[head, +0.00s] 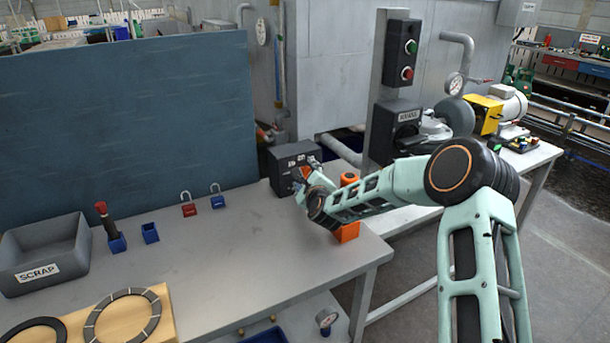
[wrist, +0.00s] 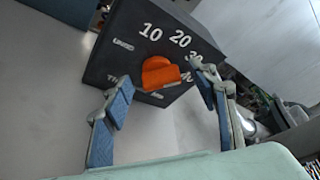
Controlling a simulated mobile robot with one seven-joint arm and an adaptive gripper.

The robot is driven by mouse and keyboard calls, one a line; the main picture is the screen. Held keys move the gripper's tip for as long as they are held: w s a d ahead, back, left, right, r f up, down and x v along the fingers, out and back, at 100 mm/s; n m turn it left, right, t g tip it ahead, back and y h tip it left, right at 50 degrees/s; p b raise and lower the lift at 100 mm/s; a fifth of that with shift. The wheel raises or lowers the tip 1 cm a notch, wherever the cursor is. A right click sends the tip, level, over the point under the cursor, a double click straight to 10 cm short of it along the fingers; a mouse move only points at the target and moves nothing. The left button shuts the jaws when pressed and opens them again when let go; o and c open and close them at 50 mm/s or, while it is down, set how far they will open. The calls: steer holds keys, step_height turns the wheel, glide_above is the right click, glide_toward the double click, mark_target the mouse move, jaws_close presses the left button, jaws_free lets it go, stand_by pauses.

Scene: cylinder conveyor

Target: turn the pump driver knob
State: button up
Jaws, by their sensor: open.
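The pump driver is a dark box (head: 284,162) at the back right of the grey table. It also shows in the wrist view (wrist: 110,62), tilted, with white numbers on its face. Its orange knob (wrist: 158,73) sits in the middle of that face. My gripper (head: 303,178) is in front of the box, and my arm comes from the right. In the wrist view my gripper (wrist: 165,90) is open, with one blue-padded finger on each side of the knob. The right finger overlaps part of the numbers. I cannot tell whether a finger touches the knob.
An orange object (head: 346,232) stands partly hidden behind my arm. A scrap bin (head: 45,262), blue holders (head: 149,233), padlocks (head: 189,206) and rings on a wooden board (head: 165,315) lie to the left. A post with buttons (head: 397,60) stands behind. The middle of the table is clear.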

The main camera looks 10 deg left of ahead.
steer(key=shift+w+a+f, duration=0.2)
steer(key=shift+w, duration=0.35)
steer(key=shift+c, duration=0.2)
steer(key=c, duration=1.1)
steer(key=shift+b, duration=0.5)
